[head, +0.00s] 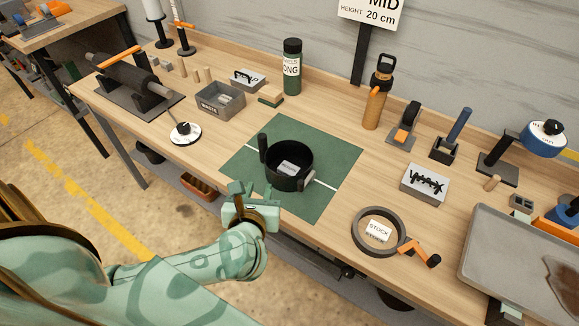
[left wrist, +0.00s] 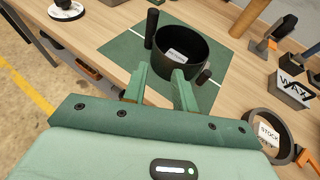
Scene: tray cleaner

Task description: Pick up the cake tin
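My left gripper (head: 254,196) is just in front of the tin, on the camera's side. In the left wrist view, the tin (left wrist: 160,60) sits beyond the green fingers (left wrist: 161,76). The fingers are spread apart with nothing held between them. Whether they touch the tin is unclear. My right gripper is not in view.
A ring with an orange handle (head: 361,249) lies right of the mat. A green bottle (head: 291,72) and an orange-and-black bottle (head: 375,105) stand behind. A grey bin (head: 221,108) is at back left, and a grey tray (head: 480,250) at right.

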